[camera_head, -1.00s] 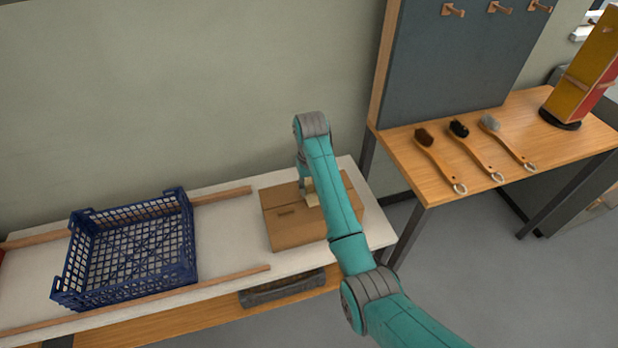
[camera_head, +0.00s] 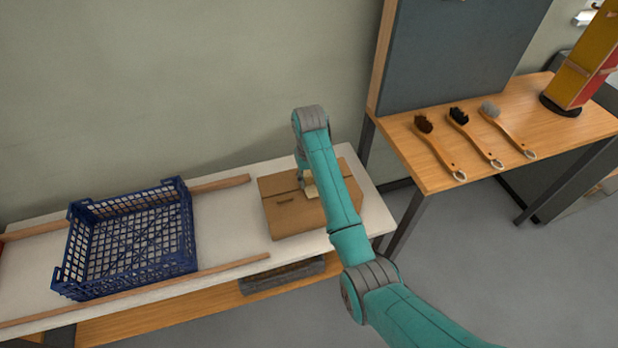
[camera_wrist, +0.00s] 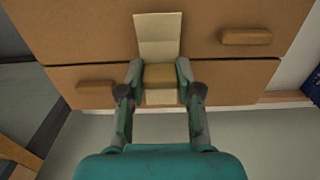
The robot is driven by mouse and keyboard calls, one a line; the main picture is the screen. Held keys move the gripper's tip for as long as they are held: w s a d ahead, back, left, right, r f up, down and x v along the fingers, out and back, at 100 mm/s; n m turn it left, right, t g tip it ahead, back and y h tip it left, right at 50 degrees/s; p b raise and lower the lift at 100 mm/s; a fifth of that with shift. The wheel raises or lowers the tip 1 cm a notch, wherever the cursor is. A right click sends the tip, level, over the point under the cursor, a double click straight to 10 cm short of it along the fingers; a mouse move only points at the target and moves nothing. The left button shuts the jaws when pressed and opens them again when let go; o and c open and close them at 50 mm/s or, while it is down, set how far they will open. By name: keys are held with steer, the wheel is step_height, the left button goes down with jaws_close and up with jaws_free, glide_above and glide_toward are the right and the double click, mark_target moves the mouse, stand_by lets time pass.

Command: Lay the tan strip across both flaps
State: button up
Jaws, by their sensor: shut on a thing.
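The tan strip (camera_wrist: 158,36) is pale, with a darker brown grip block (camera_wrist: 160,77) on it. In the wrist view it runs across the seam between the two flaps of the cardboard box (camera_head: 285,215), over the far flap (camera_wrist: 80,30) and the near flap (camera_wrist: 235,85). I cannot tell whether it lies flat against both. In the head view the strip (camera_head: 311,190) shows partly beside my arm. My gripper (camera_wrist: 160,70) is shut on the strip's block, one finger on each side.
A blue crate (camera_head: 128,240) stands left of the box on the white bench (camera_head: 228,225), between wooden rails (camera_head: 215,185). A wooden table (camera_head: 410,150) with three brushes (camera_head: 440,150) is at right. A dark tray (camera_head: 283,277) sits below the bench.

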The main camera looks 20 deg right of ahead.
steer(key=shift+f, duration=0.45)
steer(key=o, duration=0.8)
steer(key=shift+o, duration=0.2)
steer(key=shift+r, duration=0.15)
